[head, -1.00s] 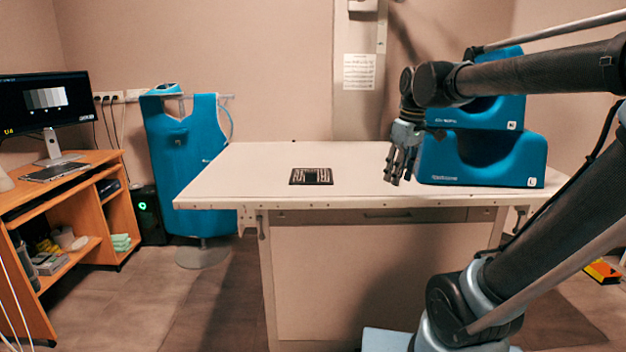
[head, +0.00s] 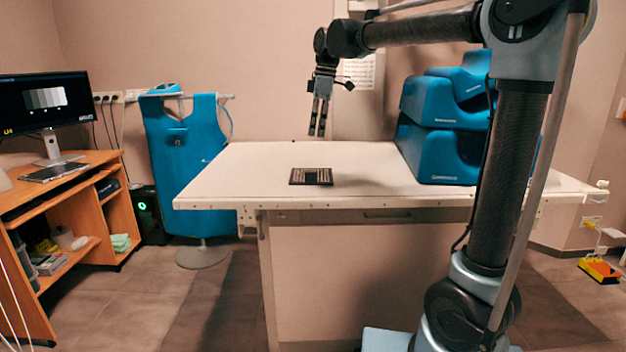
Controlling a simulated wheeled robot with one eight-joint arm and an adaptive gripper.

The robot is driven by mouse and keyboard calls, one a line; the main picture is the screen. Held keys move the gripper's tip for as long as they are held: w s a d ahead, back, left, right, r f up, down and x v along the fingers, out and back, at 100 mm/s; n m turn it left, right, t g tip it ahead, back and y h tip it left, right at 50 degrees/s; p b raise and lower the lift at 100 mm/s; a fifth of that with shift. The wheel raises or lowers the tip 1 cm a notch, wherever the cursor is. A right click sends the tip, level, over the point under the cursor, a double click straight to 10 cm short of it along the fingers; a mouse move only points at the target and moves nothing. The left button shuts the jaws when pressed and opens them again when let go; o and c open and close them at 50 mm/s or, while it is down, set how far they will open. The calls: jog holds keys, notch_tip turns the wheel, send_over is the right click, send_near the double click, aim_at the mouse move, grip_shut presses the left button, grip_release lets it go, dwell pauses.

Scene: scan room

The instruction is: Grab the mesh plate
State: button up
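The mesh plate (head: 311,177) is a small, flat, dark square with a pale pattern. It lies flat on the white table (head: 240,175), near the front edge and left of the table's middle. My gripper (head: 317,134) hangs pointing down above the table, over the plate in the picture and apart from it. Its fingers look close together, and nothing shows between them. At this size I cannot tell how far apart the fingertips are.
Blue positioning cushions (head: 440,150) are stacked on the table's right side. A blue apron (head: 185,160) hangs on a stand at left. A wooden desk (head: 85,200) with a monitor (head: 45,103) stands far left. The tabletop around the plate is clear.

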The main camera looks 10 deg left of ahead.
send_near(311, 172)
jog(key=f, duration=0.2)
jog(key=a+f, duration=0.1)
jog(key=f, duration=0.2)
jog(key=shift+w+a+f, duration=0.1)
jog(key=shift+a+f, duration=0.1)
jog(key=shift+f, duration=1.1)
jog(key=shift+a+f, duration=0.2)
jog(key=shift+f, duration=1.1)
grip_shut()
